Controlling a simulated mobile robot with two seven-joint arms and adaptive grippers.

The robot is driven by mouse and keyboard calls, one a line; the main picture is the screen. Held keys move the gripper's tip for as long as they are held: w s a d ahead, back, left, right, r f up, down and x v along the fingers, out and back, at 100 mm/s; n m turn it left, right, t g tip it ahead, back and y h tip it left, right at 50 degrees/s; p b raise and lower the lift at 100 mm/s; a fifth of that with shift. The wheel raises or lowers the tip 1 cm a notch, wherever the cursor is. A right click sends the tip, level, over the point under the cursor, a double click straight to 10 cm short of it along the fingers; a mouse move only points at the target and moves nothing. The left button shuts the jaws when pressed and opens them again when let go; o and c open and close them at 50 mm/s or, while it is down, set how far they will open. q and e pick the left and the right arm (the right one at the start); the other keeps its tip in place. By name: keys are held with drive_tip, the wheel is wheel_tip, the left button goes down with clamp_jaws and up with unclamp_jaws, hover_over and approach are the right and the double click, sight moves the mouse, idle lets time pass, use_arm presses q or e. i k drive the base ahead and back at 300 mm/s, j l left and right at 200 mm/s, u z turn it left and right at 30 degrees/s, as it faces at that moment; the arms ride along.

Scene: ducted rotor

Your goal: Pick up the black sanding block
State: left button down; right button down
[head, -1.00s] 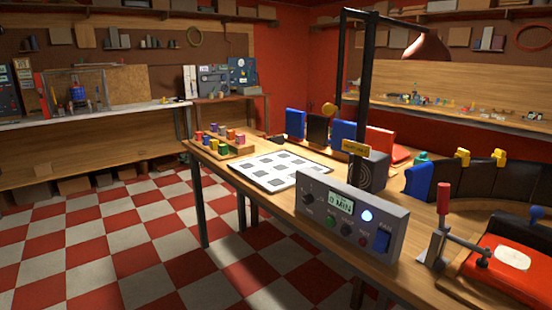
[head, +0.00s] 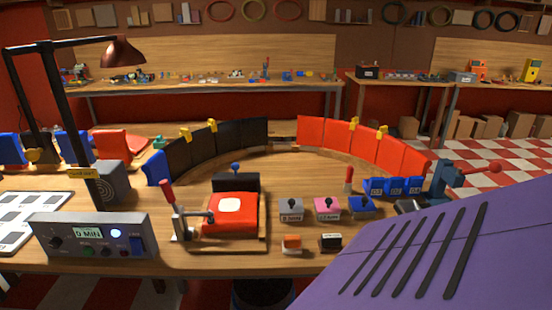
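A small black block (head: 331,243) with a white label on its upper part lies near the front edge of the workbench, in the middle of the head view. It looks like the sanding block, but the label is too small to read. A similar orange block (head: 292,244) lies just to its left, with a small gap between them. Neither of my grippers is in view.
Labelled grey (head: 291,209), pink (head: 327,208) and blue (head: 361,206) blocks stand behind. A toggle clamp (head: 178,222) and red piece (head: 230,213) are left. Curved red panels (head: 350,146) and black panels (head: 205,147) stand farther back. The bench before the panels is mostly clear.

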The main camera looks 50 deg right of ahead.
sight(329, 244)
drive_tip(key=z, duration=2.2)
